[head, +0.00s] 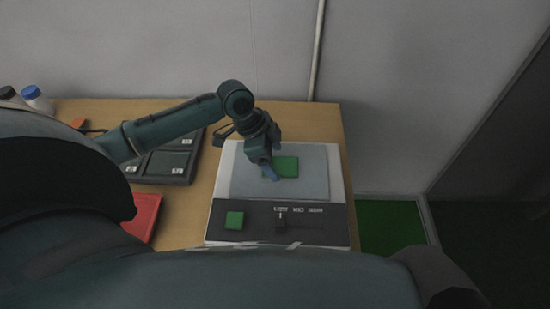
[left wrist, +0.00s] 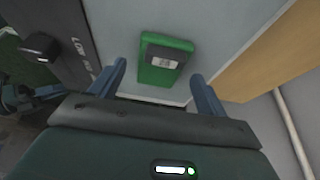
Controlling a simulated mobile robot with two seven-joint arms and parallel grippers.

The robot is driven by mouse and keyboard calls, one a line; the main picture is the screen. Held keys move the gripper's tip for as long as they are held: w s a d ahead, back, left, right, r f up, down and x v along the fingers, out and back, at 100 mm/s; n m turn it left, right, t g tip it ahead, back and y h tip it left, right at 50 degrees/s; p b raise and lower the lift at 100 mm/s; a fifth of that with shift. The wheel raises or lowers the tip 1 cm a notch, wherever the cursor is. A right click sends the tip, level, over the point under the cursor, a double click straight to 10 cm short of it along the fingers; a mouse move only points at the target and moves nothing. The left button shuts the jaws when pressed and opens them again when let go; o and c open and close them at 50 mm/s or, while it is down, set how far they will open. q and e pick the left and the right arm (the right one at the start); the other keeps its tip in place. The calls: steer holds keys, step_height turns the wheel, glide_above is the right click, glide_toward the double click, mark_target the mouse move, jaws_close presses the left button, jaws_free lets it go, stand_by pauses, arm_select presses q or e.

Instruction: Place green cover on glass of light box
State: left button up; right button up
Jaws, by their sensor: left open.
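The green cover (head: 286,166) lies on the grey glass (head: 307,189) of the light box (head: 218,208) in the head view. In the left wrist view the green cover (left wrist: 165,60) shows a label on its face and lies flat on the pale glass (left wrist: 220,30). My left gripper (head: 271,171) is at the cover's left side in the head view. In the left wrist view its blue fingers (left wrist: 158,84) are spread apart, with the cover ahead of and between them and nothing held. My right gripper is not in view.
The light box has a dark front panel with a green square (head: 234,220) and a slider (head: 281,220). A black device (head: 168,162) and a red tray (head: 143,214) are on the wooden table (head: 190,222) to the left. White bottles (head: 36,99) stand at the far left.

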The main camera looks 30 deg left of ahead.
arm_select(q)
steer(key=v, duration=1.1)
